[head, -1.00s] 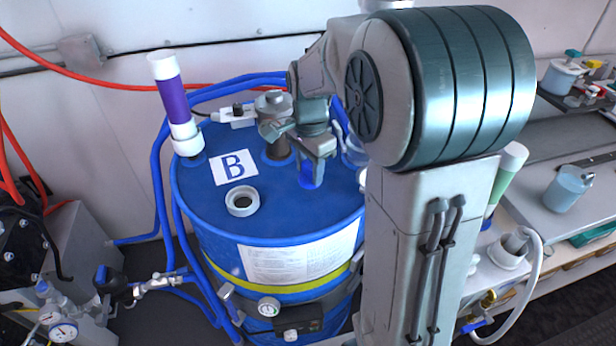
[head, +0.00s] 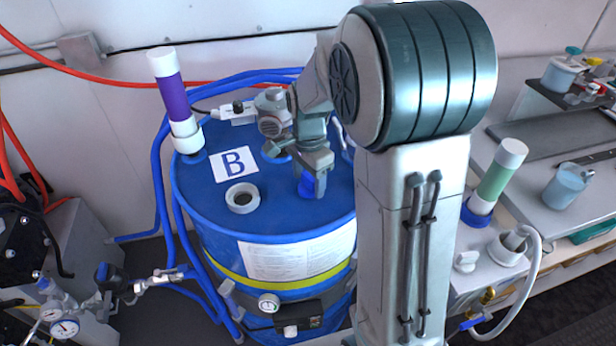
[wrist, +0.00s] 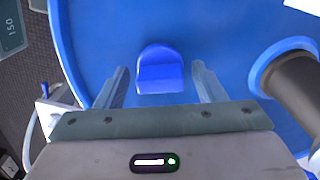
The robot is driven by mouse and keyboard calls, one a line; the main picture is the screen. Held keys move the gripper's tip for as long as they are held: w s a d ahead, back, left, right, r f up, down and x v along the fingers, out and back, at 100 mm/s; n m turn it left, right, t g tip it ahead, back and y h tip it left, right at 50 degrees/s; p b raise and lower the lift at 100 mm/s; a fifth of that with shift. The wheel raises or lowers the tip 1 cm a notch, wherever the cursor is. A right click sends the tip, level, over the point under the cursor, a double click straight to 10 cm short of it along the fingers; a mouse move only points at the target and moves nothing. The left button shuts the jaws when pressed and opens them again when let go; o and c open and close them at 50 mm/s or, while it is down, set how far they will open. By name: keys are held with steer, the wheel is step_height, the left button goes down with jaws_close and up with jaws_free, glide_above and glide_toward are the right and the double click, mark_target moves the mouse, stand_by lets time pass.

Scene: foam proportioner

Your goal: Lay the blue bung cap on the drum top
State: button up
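The blue bung cap (head: 308,190) is on the blue drum top (head: 205,215), right of the open white bung ring (head: 242,197). The wrist view shows the cap (wrist: 160,70) between my two fingers, with a narrow gap on each side. My gripper (head: 314,180) is low over the drum top, around the cap, and is open. In the head view the fingers hide part of the cap. The cap appears to rest on the drum top; its underside is hidden.
A grey pipe fitting stands in a blue collar (wrist: 258,70) close to my gripper. A purple-banded tube (head: 172,95) rises at the drum's back left. A "B" label (head: 234,164) lies on the top. A green-banded tube (head: 496,178) stands on the bench at right.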

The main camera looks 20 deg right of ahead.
mark_target(309, 177)
step_height(309, 177, up, 11)
steer(key=s+f+n+t, duration=0.3)
steer(key=s+n, duration=1)
steer(key=s, duration=0.5)
steer(key=shift+s+n, duration=0.15)
steer(key=shift+n, duration=0.15)
